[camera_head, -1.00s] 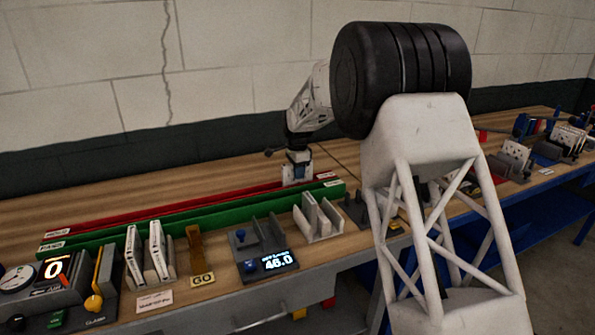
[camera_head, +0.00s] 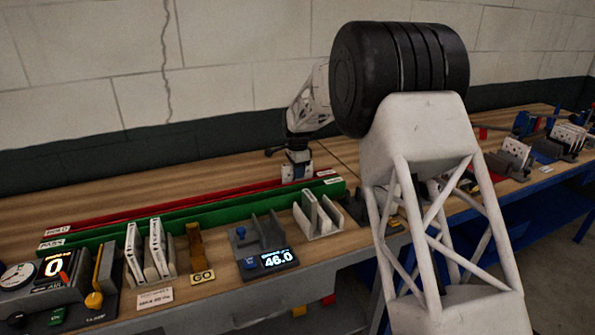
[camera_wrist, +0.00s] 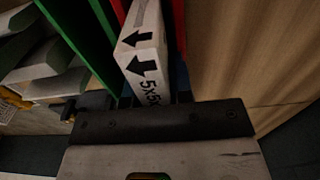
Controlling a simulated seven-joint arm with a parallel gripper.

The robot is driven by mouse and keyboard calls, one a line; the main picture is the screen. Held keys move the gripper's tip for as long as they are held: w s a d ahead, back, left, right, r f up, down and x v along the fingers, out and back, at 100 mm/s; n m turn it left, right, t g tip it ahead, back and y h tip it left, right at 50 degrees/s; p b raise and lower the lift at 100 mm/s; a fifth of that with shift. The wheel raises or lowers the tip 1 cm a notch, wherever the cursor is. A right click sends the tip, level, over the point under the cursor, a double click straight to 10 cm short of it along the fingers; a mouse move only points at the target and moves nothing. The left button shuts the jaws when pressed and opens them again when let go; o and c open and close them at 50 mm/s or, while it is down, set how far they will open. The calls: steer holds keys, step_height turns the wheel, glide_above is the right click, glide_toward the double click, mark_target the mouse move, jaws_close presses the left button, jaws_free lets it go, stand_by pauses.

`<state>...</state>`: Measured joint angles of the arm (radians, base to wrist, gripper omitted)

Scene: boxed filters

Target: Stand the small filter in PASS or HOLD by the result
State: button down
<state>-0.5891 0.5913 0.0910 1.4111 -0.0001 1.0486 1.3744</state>
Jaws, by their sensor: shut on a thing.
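The small filter (camera_wrist: 143,45) is a white carton with black arrows and print. My gripper (camera_head: 297,160) is shut on it at the right end of the long channels. In the wrist view the filter stands upright, with green walls to its left and a red wall close on its right. The red HOLD channel (camera_head: 190,193) runs behind the green PASS channel (camera_head: 200,210). In the head view only a pale bit of the filter (camera_head: 296,172) shows under my gripper. Its lower edge is hidden, so I cannot tell whether it touches the channel floor.
In front of the channels stand a rack of white filters (camera_head: 150,250), a brown GO gauge (camera_head: 197,250), a grey fixture with a display reading 46.0 (camera_head: 277,259), and another filter rack (camera_head: 318,215). A display at left (camera_head: 55,266) reads 0. Bare wood lies right of the red wall.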

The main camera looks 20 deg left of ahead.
steer(key=shift+f, duration=0.1)
steer(key=c, duration=0.9)
jaws_free()
steer(key=shift+r, duration=3.95)
steer(key=shift+d, duration=0.1)
